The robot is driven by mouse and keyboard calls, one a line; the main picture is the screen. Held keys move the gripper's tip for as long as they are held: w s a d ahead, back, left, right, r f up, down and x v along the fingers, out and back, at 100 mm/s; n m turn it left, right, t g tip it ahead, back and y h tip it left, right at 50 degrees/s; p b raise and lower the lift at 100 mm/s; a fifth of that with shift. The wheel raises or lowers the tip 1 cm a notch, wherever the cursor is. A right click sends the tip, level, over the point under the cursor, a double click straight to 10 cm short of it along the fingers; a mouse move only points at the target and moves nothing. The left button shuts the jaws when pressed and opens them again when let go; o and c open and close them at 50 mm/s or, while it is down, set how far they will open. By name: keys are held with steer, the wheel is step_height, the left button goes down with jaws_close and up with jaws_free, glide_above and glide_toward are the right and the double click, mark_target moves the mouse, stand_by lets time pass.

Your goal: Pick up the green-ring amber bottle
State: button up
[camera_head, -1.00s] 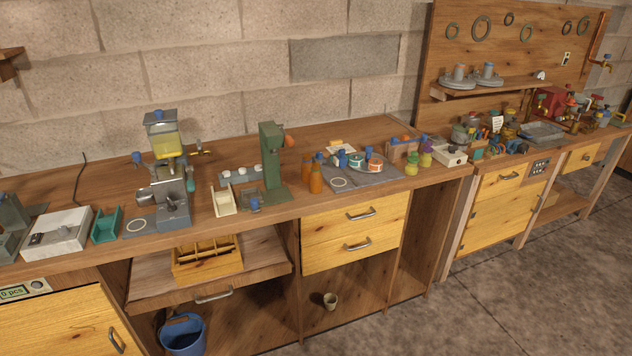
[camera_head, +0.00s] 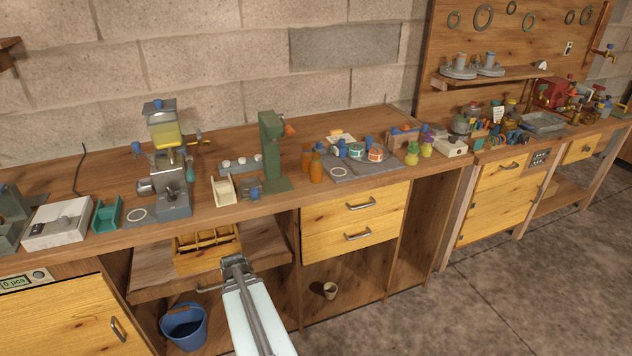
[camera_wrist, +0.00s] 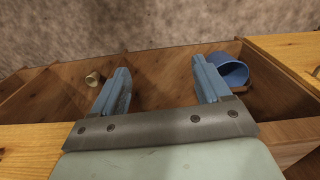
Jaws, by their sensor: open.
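Two amber bottles stand close together on the workbench, right of the green press. The rear one (camera_head: 307,160) is partly hidden by the front one (camera_head: 316,170). A green ring cannot be made out on either at this size. My gripper (camera_head: 234,262) is low in front of the bench, by the pulled-out shelf, to the left of and below the bottles. In the wrist view my gripper (camera_wrist: 162,75) has its two blue fingers wide apart with nothing between them. The bottles are not in the wrist view.
The green press (camera_head: 270,150) stands just left of the bottles. A grey mat (camera_head: 375,172) with small jars lies right of them. The pulled-out shelf (camera_head: 150,275) holds a yellow divided box (camera_head: 206,262). A blue bucket (camera_head: 184,326) and a small cup (camera_head: 330,290) sit below.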

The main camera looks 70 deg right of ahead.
mark_target(315, 161)
steer(key=s+d+r+m+t+h, duration=0.1)
steer(key=s+d+r+m+h, duration=0.15)
steer(key=d+r, duration=0.8)
steer(key=s+d+r+m+h, duration=0.1)
steer(key=s+d+r+h, duration=0.15)
steer(key=d+r, duration=0.75)
steer(key=s+d+r+m+t+h, duration=0.15)
steer(key=s+d+r, duration=0.3)
steer(key=r, duration=1.05)
steer(key=d, duration=0.4)
steer(key=w+d+m+g, duration=0.1)
steer(key=d, duration=0.3)
steer(key=w+d+m, duration=0.1)
steer(key=d, duration=0.4)
steer(key=shift+w+f, duration=0.15)
steer(key=shift+w, duration=0.1)
steer(key=shift+x, duration=2.5)
